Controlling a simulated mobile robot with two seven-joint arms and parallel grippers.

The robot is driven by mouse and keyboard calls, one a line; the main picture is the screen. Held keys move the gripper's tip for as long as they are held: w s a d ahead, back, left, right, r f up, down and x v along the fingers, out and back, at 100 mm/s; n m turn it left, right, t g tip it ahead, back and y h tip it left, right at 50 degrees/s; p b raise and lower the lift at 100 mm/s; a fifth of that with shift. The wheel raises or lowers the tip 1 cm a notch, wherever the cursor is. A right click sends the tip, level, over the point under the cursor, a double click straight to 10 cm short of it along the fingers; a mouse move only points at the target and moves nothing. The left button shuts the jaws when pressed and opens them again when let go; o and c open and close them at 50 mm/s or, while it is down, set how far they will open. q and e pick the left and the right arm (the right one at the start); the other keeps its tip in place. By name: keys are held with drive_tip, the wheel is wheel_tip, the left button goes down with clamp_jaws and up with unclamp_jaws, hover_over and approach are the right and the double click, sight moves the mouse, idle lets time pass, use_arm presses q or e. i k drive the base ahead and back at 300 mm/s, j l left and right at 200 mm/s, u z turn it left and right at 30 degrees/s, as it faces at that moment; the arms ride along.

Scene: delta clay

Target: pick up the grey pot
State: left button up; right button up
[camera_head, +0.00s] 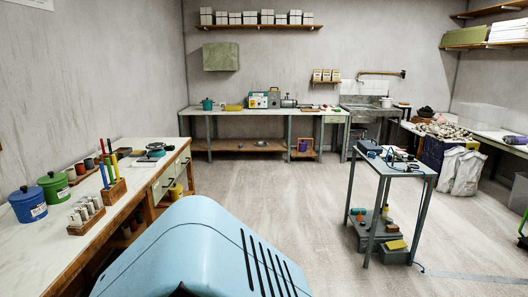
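A small grey metallic pot-like thing (288,103) stands on the long counter (225,112) at the back wall, right of the boxy devices. A pale grey or white vessel (386,102) stands by the sink. Both are far off and small, so I cannot tell for certain which is the grey pot. Neither of my grippers is in view, and nothing is seen being held.
The left workbench (70,246) bears a blue pot (28,205), a green pot (54,187) and wooden holders. A narrow grey table (397,167) stands right of centre. A white sack (461,172) sits at the right. Open floor (270,185) lies between.

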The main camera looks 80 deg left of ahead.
sight(88, 163)
drive_tip(key=u, duration=3.9)
